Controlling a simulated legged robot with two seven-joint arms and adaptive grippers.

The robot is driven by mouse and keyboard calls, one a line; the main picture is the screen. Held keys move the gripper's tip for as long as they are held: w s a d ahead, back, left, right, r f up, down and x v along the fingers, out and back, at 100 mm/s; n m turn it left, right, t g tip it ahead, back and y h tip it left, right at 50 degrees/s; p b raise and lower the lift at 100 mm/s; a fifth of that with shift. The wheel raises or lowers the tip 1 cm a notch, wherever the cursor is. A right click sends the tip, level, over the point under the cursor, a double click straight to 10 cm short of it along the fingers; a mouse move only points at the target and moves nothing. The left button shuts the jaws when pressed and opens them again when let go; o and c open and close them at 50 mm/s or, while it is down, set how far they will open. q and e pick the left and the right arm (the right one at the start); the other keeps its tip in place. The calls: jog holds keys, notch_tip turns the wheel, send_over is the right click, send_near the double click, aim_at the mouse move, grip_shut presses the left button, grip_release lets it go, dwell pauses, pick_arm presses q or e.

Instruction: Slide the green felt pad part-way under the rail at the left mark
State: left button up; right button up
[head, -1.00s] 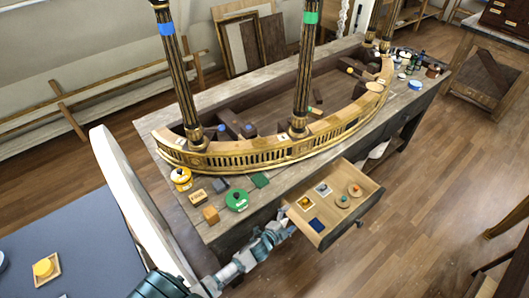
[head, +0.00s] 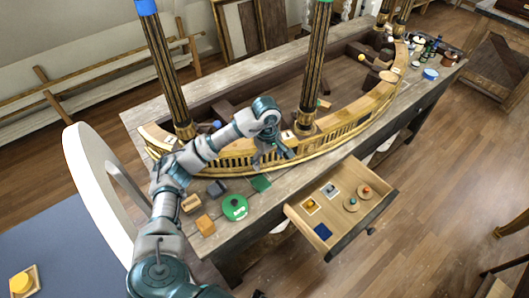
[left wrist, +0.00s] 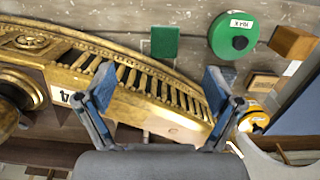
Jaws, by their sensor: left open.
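The green felt pad (head: 261,183) lies flat on the grey plank top, just in front of the curved gilt rail (head: 345,125). In the left wrist view the pad (left wrist: 165,42) is a dark green square beyond the rail (left wrist: 150,84), with a gap between them. My left gripper (head: 274,154) is over the rail's front, behind the pad. Its open blue-tipped fingers (left wrist: 160,86) span part of the rail with nothing held. A small white label (head: 287,135) sits by the right column foot. My right gripper is out of view.
A green round tin (head: 234,207), a wooden cube (head: 205,225) and small blocks (head: 192,203) lie left of the pad. An open drawer (head: 340,205) juts out at the front right. Dark gilt columns (head: 315,70) rise from the rail. My arm hides the yellow tin (left wrist: 253,118) from the head.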

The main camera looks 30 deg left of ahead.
pick_arm(q)
jog(key=a, duration=0.1)
send_over(264, 185)
notch_tip(264, 185, down, 5)
notch_tip(264, 185, down, 11)
jog(key=shift+a+f, duration=0.15)
jog(key=shift+f, duration=0.4)
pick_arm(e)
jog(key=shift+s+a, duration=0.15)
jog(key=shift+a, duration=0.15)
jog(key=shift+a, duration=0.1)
pick_arm(q)
jog(key=c, duration=1.2)
